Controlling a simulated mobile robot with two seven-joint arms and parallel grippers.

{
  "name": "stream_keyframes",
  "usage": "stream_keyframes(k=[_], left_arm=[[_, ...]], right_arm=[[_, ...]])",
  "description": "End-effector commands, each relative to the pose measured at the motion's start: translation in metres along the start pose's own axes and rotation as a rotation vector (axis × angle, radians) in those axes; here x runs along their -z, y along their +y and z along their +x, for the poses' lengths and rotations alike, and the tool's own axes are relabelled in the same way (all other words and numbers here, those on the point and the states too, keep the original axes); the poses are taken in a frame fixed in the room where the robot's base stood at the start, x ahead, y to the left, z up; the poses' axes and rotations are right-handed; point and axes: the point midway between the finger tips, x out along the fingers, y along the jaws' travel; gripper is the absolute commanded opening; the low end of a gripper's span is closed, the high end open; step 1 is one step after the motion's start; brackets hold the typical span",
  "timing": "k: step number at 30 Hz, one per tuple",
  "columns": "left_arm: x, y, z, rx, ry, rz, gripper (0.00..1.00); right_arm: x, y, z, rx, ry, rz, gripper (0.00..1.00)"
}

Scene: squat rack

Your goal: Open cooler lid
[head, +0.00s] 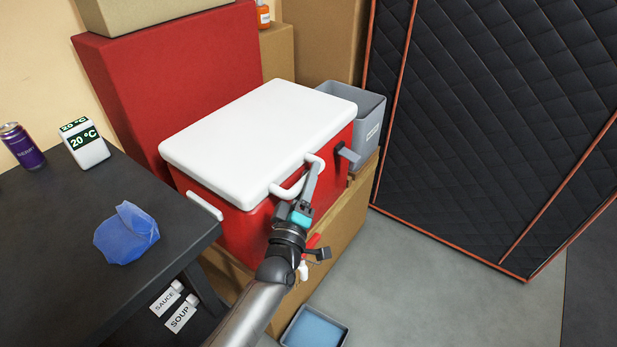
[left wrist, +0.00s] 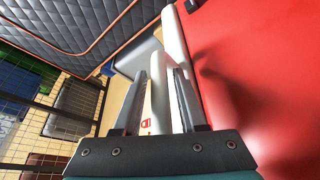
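The cooler has a red body (head: 245,232) and a white lid (head: 258,140), which lies flat and closed on it. A white loop handle (head: 284,192) sticks out from the lid's front edge. My left gripper (head: 313,180) is at this handle, its fingers reaching up to the front of the cooler. In the left wrist view, the white handle bar (left wrist: 159,95) runs between the two open fingers (left wrist: 161,85), with a narrow gap visible on its right side. The red cooler front (left wrist: 265,90) fills the right of that view. My right gripper is not in view.
The cooler stands on a cardboard box (head: 345,215). A grey bin (head: 368,112) is beside it and a red box (head: 175,75) behind. A black table (head: 60,235) with a can, thermometer and blue bag is at left. Grey floor (head: 430,290) is clear at right.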

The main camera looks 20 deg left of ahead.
Motion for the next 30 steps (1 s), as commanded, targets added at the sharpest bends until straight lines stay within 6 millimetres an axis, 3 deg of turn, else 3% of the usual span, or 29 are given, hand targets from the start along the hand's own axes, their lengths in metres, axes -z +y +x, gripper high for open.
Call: stream_keyframes(k=[2,10,30], left_arm=[[-0.0002,-0.0001,-0.0002,0.000,0.000,0.000,0.31],[-0.0002,-0.0001,-0.0004,0.000,0.000,0.000,0.01],[-0.0003,-0.0002,-0.0005,0.000,-0.001,0.000,0.00]], right_arm=[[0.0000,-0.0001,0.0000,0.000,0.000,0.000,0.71],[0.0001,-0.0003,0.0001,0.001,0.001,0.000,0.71],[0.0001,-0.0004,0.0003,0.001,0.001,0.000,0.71]])
